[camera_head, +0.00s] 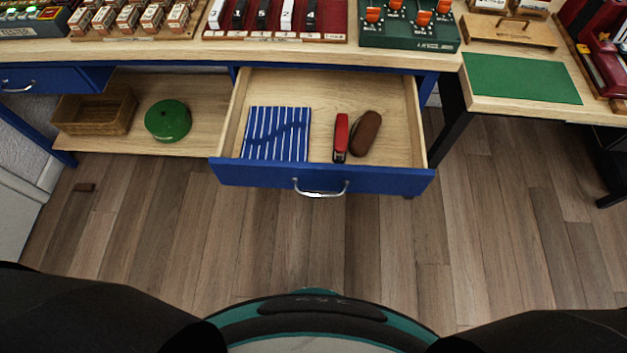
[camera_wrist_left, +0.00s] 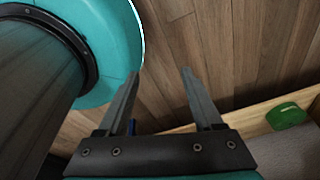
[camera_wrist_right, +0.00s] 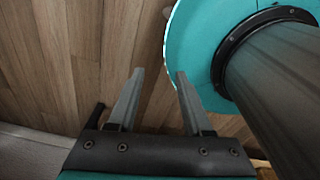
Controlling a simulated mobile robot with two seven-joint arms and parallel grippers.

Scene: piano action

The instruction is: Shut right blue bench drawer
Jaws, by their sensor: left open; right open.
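The right blue bench drawer (camera_head: 264,176) is pulled well out from under the bench in the head view. Its front is blue with a silver handle (camera_head: 320,190) in the middle. Inside lie a blue striped cloth (camera_head: 276,134), a red tool-like item (camera_head: 341,136) and a brown case (camera_head: 366,133). My left gripper (camera_wrist_left: 160,75) is open and empty above the floor in the left wrist view. My right gripper (camera_wrist_right: 158,75) is open and empty above the floor in the right wrist view. Neither gripper shows in the head view, so both are apart from the drawer.
The left blue drawer (camera_head: 55,80) looks shut. A shelf below holds a wicker basket (camera_head: 97,110) and a green round object (camera_head: 168,120). The bench top (camera_head: 230,52) carries several trays. A side table with a green mat (camera_head: 521,78) stands right. The floor before the drawer is clear.

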